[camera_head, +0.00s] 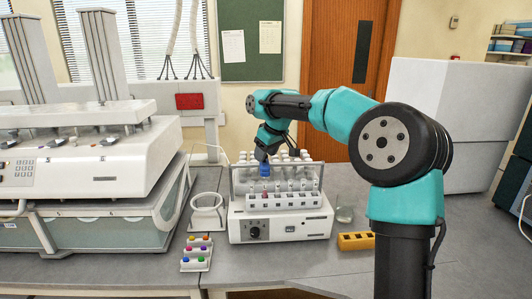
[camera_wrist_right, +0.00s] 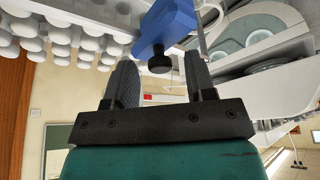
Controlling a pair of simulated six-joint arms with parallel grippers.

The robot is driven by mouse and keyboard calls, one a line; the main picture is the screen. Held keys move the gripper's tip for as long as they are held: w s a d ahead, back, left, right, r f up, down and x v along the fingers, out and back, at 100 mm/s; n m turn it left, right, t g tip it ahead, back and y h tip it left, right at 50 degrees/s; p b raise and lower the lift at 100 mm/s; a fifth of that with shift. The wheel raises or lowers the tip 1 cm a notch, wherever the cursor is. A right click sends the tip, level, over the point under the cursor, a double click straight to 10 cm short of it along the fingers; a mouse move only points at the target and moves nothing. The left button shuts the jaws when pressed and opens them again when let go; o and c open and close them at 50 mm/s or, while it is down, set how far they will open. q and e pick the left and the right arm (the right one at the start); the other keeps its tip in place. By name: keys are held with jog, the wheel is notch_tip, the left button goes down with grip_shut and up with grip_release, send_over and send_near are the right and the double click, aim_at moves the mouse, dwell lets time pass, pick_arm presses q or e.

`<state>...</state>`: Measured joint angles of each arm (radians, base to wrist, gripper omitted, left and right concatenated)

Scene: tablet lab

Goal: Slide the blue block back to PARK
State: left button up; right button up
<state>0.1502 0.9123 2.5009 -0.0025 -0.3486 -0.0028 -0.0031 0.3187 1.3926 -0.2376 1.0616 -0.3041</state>
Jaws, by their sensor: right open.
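The blue block (camera_head: 264,169) sits at the upper rail of the white rack machine (camera_head: 280,229), in front of the white-capped tubes. In the right wrist view the blue block (camera_wrist_right: 170,22) carries a black knob (camera_wrist_right: 160,63). My right gripper (camera_head: 263,153) is directly above the block, reaching down from the right. Its fingers (camera_wrist_right: 160,78) are open, with the knob showing between their tips; contact is not clear. No PARK mark is readable. My left gripper is not in view.
White-capped tubes (camera_wrist_right: 88,26) stand close to the right gripper. A white ring stand (camera_head: 206,217) and a tray of coloured pieces (camera_head: 196,254) are left of the machine.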

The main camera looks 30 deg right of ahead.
jog(key=shift+c, duration=0.2)
grip_shut()
dwell(0.3)
jog(key=w+a, duration=0.4)
jog(key=a, duration=0.4)
jog(key=shift+o, duration=0.2)
grip_release()
jog(key=shift+a, duration=0.15)
jog(key=shift+r, duration=0.1)
